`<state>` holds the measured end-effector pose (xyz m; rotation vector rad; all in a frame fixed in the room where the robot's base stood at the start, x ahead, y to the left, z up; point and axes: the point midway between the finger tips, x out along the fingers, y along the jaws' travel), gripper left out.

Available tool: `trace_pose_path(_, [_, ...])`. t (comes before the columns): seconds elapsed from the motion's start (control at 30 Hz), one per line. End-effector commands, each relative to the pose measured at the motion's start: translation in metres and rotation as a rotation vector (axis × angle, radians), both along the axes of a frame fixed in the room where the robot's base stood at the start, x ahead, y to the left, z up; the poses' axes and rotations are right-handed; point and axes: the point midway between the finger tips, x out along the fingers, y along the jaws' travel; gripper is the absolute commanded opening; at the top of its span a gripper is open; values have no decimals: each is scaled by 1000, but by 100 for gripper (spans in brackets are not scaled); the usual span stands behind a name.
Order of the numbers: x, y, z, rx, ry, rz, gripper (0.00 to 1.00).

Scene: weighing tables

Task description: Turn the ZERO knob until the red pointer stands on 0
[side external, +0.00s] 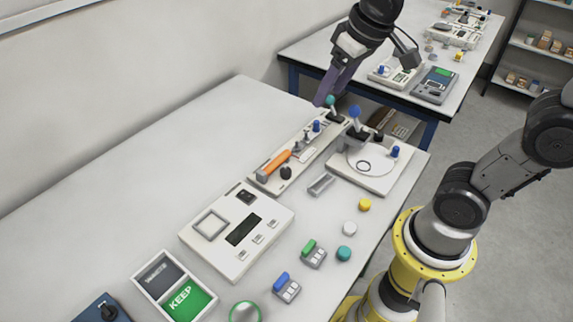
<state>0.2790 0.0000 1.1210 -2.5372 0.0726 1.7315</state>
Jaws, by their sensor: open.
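My gripper (324,101) points down over the far end of a long pale panel (262,178). Its dark fingers are beside a teal-topped knob (331,100); I cannot tell whether they touch it. The gap between the fingers is hard to see from this side. The panel also carries a small blue knob (316,126), an orange handle (274,162) and a black knob (286,172). No ZERO lettering is readable, so I cannot tell which knob is ZERO. The red pointer and its scale cannot be made out.
A square white instrument (376,181) with a blue-topped post (355,112) stands right of the panel. A flat scale (277,239), a KEEP tray (212,311) and several small coloured pieces lie nearer. The table's left part is clear. Another table (305,52) stands behind.

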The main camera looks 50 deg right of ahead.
Motion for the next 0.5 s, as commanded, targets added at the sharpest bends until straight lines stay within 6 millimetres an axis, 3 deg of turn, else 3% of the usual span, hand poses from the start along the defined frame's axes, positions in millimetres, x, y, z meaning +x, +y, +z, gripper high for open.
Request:
trace_pose_path(0.1, [37,0,-18,4,80,-12,66])
trace_pose_path(0.3, [88,0,-63,7,210,-24,66])
trace_pose_path(0.5, [110,0,-110,6,320,-26,66])
